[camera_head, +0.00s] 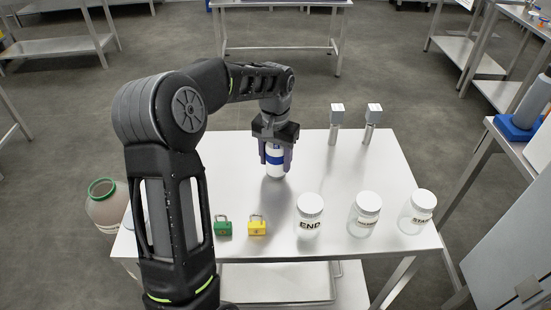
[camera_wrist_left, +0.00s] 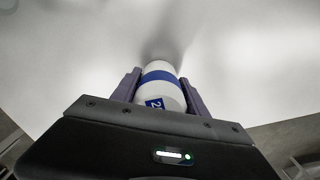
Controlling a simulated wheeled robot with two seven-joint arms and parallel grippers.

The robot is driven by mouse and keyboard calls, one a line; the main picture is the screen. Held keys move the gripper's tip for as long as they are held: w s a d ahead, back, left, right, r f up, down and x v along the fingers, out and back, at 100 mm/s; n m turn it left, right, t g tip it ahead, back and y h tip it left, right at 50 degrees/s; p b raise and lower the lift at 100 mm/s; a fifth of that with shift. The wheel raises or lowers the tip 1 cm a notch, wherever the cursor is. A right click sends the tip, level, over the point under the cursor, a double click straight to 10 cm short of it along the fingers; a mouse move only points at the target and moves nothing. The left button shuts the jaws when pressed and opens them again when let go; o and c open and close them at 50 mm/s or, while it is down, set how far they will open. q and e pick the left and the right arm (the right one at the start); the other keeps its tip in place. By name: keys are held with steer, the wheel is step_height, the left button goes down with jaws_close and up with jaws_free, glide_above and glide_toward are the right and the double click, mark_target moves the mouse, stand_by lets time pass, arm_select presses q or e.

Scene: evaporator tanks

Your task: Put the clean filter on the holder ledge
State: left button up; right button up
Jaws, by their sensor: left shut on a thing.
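My left gripper (camera_head: 275,160) is shut on a white cylinder with a blue band (camera_head: 274,170), with one dark finger on each side of it. The cylinder is upright over the middle of the metal table; I cannot tell if its base touches the top. I cannot pick out a holder ledge for certain. My right gripper is not in view.
The table (camera_head: 335,165) bears a green padlock (camera_head: 223,228), a yellow padlock (camera_head: 257,227), white-lidded jars (camera_head: 309,213) along the front and two metal posts (camera_head: 336,122) at the back. A brown jar (camera_head: 104,208) is at left. A grey cylinder (camera_head: 532,103) on a blue base stands at right.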

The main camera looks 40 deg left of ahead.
arm_select(q)
steer(key=o, duration=1.5)
steer(key=shift+f, duration=0.1)
step_height(320, 180, up, 12)
steer(key=shift+r, duration=0.15)
